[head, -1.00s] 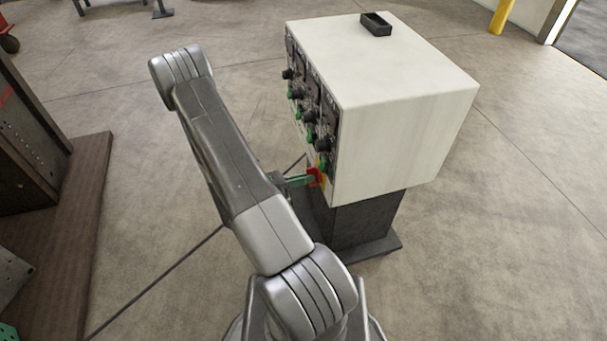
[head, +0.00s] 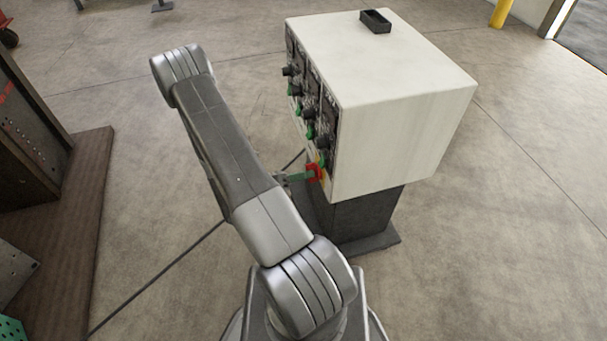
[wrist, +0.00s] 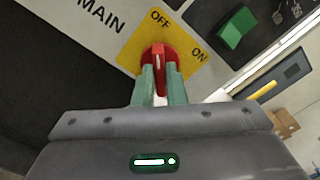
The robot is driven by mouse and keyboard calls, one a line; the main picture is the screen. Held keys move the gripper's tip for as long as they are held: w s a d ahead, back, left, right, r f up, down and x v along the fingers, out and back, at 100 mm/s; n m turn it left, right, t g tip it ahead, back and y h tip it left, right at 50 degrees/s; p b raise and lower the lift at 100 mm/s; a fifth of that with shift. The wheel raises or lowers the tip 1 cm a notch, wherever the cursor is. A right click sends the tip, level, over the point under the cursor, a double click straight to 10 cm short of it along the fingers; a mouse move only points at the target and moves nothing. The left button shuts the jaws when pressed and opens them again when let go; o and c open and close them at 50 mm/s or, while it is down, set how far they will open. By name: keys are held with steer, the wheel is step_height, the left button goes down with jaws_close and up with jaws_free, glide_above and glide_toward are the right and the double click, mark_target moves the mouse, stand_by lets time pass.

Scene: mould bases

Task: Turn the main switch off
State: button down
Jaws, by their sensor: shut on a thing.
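The main switch is a red rotary knob (wrist: 158,57) on a yellow plate (wrist: 136,48) marked OFF and ON, with MAIN printed beside it. My gripper (wrist: 160,80) has its two green fingers shut on the knob's raised handle, one on each side. The handle runs nearly upright in the wrist view, its far end toward the OFF mark. In the head view the red knob (head: 314,173) sits low on the cabinet's front face, with my gripper (head: 305,175) reaching it from the left. My arm hides part of the gripper there.
The white control cabinet (head: 400,100) stands on a dark pedestal (head: 365,220), with a small black tray (head: 375,20) on top. Green and black knobs line its front above the switch. A green button (wrist: 236,27) is close to the plate. Open floor lies left of the cabinet.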

steer(key=c, duration=1.5)
jaws_free()
steer(key=shift+a, duration=0.1)
steer(key=v, duration=1.3)
steer(key=shift+s+a+p, duration=0.15)
steer(key=shift+a+p, duration=0.15)
steer(key=shift+d, duration=0.1)
steer(key=x, duration=1.3)
steer(key=shift+d+b, duration=0.3)
steer(key=shift+a, duration=0.15)
